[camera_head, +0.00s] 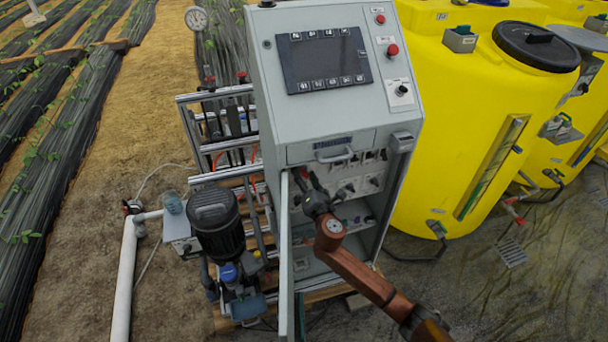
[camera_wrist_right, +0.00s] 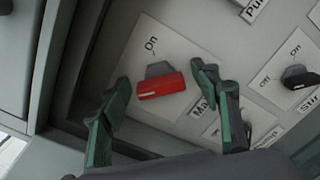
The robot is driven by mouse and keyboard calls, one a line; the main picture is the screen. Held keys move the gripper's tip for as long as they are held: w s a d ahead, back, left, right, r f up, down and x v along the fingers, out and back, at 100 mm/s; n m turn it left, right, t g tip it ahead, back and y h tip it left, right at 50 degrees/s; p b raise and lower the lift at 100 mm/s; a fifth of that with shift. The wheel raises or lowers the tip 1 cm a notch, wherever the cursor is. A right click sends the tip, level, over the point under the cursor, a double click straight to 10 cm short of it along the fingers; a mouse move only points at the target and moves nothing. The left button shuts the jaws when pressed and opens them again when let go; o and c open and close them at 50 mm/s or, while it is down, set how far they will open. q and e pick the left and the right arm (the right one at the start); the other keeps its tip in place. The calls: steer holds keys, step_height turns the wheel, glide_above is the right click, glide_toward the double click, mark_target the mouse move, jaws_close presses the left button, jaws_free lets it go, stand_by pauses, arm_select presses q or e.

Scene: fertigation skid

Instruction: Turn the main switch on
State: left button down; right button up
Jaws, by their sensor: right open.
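The main switch (camera_wrist_right: 160,86) shows in the right wrist view. It has a red handle on a grey base, on a pale plate marked "On" above it and a partly hidden word starting "Ma". I cannot tell which mark the handle points at. My right gripper (camera_head: 311,192) reaches into the open lower compartment of the grey control cabinet (camera_head: 285,125). In the wrist view its green-padded fingers (camera_wrist_right: 160,80) are open, one on each side of the red handle, with a gap showing at both sides. My left gripper is not in view.
A second, black switch (camera_wrist_right: 298,77) on its own plate sits right of the main switch. The open cabinet door (camera_head: 285,260) stands edge-on left of my right arm. A pump (camera_head: 216,222) stands left of the cabinet and yellow tanks (camera_head: 460,110) to the right.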

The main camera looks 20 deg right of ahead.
steer(key=shift+c, duration=0.4)
steer(key=c, duration=1.1)
steer(key=shift+m, duration=0.3)
steer(key=m, duration=0.4)
steer(key=shift+f+m, duration=0.1)
steer(key=shift+m, duration=0.2)
steer(key=m+p, duration=0.1)
steer(key=m, duration=0.3)
steer(key=shift+f+m, duration=0.1)
steer(key=shift+m, duration=0.2)
steer(key=m+p, duration=0.1)
steer(key=m, duration=0.3)
steer(key=shift+f, duration=0.1)
steer(key=shift+f+m+p, duration=0.1)
steer(key=shift+m+p, duration=0.5)
steer(key=shift+m, duration=1.5)
